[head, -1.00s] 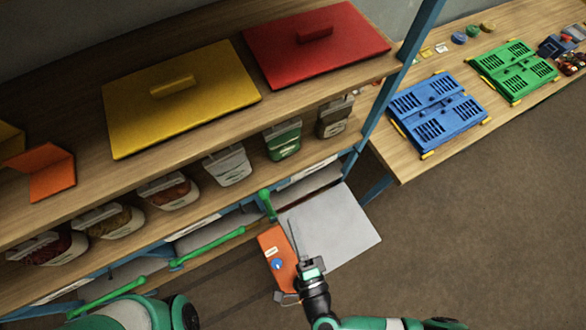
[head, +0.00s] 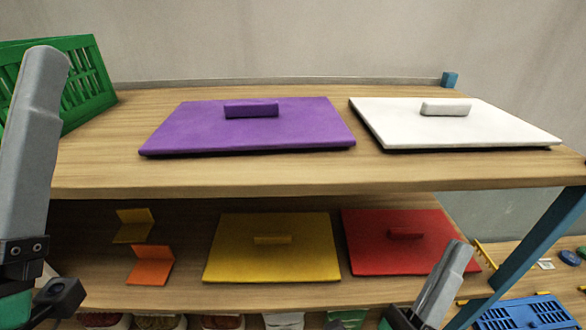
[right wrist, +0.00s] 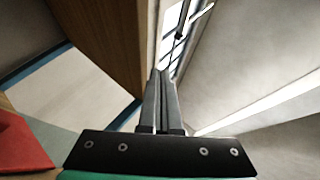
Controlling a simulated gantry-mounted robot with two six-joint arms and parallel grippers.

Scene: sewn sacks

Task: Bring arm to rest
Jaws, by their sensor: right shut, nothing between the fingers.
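My right gripper (head: 458,252) stands raised at the lower right of the head view, pointing up, in front of the red lid (head: 372,246). In the right wrist view its two fingers (right wrist: 163,85) lie together with nothing between them. My left gripper (head: 45,62) stands upright at the left edge of the head view, large and close to the camera. Its fingers are seen edge-on, so I cannot tell whether it is open.
A wooden shelf bears a purple lid (head: 250,132), a white lid (head: 455,128) and a green crate (head: 85,85). Below are a yellow lid (head: 270,262) and orange (head: 150,267) and yellow brackets (head: 133,228). A blue post (head: 535,245) stands right; a blue crate (head: 525,313) lies beyond.

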